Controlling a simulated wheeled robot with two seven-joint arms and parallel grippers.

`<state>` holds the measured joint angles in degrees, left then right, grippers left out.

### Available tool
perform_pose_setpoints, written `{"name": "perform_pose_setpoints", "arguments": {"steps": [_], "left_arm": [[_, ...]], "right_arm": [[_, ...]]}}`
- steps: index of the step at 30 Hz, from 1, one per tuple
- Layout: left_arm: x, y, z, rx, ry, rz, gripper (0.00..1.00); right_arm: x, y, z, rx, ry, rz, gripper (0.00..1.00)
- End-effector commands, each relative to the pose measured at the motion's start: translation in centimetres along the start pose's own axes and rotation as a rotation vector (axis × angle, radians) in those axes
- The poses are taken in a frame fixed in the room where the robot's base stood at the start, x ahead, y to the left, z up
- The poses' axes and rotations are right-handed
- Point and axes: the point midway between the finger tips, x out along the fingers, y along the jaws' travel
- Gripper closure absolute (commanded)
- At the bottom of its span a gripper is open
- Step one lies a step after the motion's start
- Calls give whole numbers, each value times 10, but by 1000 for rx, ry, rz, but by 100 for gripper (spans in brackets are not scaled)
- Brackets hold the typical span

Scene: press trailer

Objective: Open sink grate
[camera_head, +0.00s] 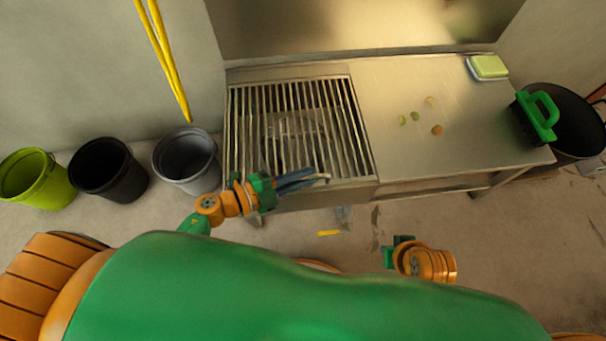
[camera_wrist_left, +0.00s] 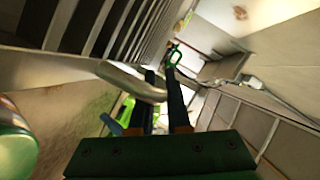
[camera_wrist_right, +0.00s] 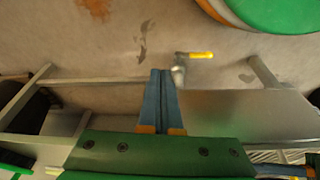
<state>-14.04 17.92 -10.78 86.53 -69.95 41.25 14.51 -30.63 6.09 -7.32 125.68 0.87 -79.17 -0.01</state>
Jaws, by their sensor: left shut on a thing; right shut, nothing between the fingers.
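The sink grate (camera_head: 262,130), a frame of parallel metal bars, covers the sink at the left of the steel counter and looks flat in the head view. A pale curved handle (camera_wrist_left: 135,82) sticks out at its front edge in the left wrist view. My left gripper (camera_head: 312,178) is at the grate's front edge, shut on the handle. Its dark fingers (camera_wrist_left: 160,76) hide part of the grip. My right gripper (camera_wrist_right: 160,76) is shut and empty, in front of the counter and apart from the grate.
The counter (camera_head: 400,85) holds several small round scraps (camera_head: 437,130), a green sponge (camera_head: 488,66) and a green-handled brush (camera_head: 540,115). Buckets (camera_head: 185,160) stand left of the sink. A yellow-handled pipe valve (camera_wrist_right: 195,55) is below. Yellow poles (camera_head: 165,55) hang at the upper left.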

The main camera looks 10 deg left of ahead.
Motion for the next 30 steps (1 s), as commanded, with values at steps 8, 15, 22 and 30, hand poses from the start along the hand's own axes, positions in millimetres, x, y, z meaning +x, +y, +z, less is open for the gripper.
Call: {"name": "perform_pose_setpoints", "arguments": {"steps": [8,15,22,30], "left_arm": [[0,0,0,0,-1,1,100],[0,0,0,-1,-1,1,100],[-2,-11,-5,-20,0,9,100],[-7,-40,-17,-88,-2,39,100]], "right_arm": [[0,0,0,0,0,0,100],[-1,0,0,0,0,0,100],[19,1,8,-3,-24,3,100],[68,2,57,-13,-78,8,100]]}}
